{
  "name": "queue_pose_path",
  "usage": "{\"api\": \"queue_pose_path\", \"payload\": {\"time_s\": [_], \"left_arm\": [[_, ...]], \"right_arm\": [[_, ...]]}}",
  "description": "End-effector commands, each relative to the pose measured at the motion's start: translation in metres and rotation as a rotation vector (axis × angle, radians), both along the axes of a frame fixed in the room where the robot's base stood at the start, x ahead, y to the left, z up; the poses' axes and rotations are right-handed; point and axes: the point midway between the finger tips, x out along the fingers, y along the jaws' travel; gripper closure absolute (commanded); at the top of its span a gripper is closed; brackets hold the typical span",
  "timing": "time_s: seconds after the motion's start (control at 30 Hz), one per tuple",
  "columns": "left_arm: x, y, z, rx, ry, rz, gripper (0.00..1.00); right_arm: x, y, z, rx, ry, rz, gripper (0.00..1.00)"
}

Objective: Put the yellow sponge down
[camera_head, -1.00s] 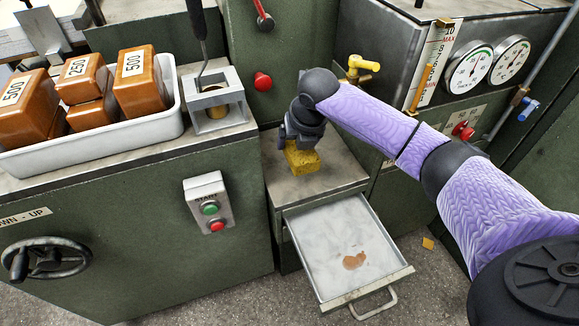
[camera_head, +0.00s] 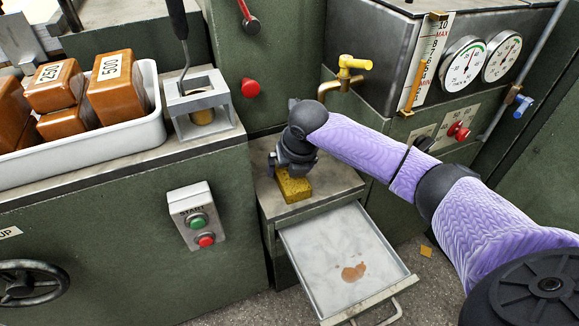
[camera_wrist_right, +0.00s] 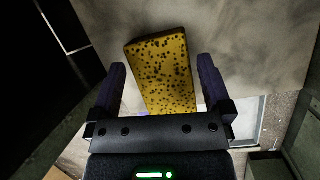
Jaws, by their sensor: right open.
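The yellow sponge (camera_head: 293,187) rests on the small metal-topped stand above the open drawer in the head view. In the right wrist view the speckled sponge (camera_wrist_right: 163,75) lies on the pale surface between two dark fingers, with a gap on each side. My right gripper (camera_head: 292,168) is directly above the sponge, pointing down; in the wrist view the gripper (camera_wrist_right: 165,90) is open. The gripper hides the sponge's upper part in the head view. My left gripper is not in view.
The stand top (camera_head: 335,183) has bare room right of the sponge. An open tray drawer (camera_head: 320,245) with a brown stain juts out below. A brass tap (camera_head: 345,70) stands behind my right arm. A white bin (camera_head: 150,130) of brown weights is at left.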

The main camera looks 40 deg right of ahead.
Motion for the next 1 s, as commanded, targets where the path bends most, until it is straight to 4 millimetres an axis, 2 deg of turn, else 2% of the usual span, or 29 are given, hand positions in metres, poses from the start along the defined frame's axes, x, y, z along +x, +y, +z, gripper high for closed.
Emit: {"api": "queue_pose_path", "payload": {"time_s": [0.03,0.1,0.2,0.33,0.5,0.93,1.0], "left_arm": [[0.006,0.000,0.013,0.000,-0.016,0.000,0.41],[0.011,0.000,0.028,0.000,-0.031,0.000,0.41],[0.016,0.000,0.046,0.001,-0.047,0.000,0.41],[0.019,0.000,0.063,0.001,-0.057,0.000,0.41],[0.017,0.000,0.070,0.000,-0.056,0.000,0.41],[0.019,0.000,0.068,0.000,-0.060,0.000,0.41],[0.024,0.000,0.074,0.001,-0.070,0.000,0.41]], "right_arm": [[-0.003,0.000,0.022,-0.002,-0.009,0.000,0.00],[-0.010,0.001,0.045,-0.002,-0.011,0.001,0.00],[-0.020,0.002,0.073,-0.001,-0.012,0.001,0.00],[-0.031,0.003,0.098,0.000,-0.008,0.000,0.00],[-0.037,0.004,0.109,0.001,-0.003,-0.001,0.00],[-0.038,0.004,0.108,0.001,-0.001,-0.001,0.00],[-0.038,0.004,0.117,0.001,-0.008,-0.001,0.00]]}}
